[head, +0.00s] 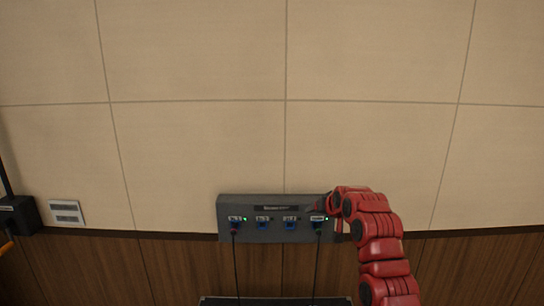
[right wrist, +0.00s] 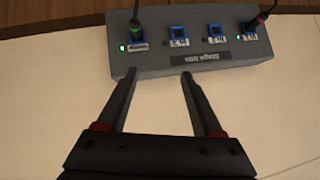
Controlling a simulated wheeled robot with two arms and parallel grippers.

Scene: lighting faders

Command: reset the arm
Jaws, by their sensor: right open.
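My right arm (head: 380,250), red and jointed, rises from the lower right in the head view and bends left at the top towards the right end of a grey wall box (head: 248,206). In the right wrist view my right gripper (right wrist: 159,73) is open and empty. Its fingertips show by the edge of the same box (right wrist: 262,47), which appears upside down there; whether they touch it I cannot tell. A green-ringed plug (right wrist: 135,30) and a red-ringed plug (right wrist: 258,21) sit in the two end sockets. My left gripper is not in view.
Two blue middle sockets (right wrist: 178,30) are empty. Dark cables (head: 236,265) hang from the end plugs. A dark ledge (head: 275,301) lies below the box. A wall plate (head: 67,212) and black fixture (head: 20,216) are at the left. The panelled wall above is clear.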

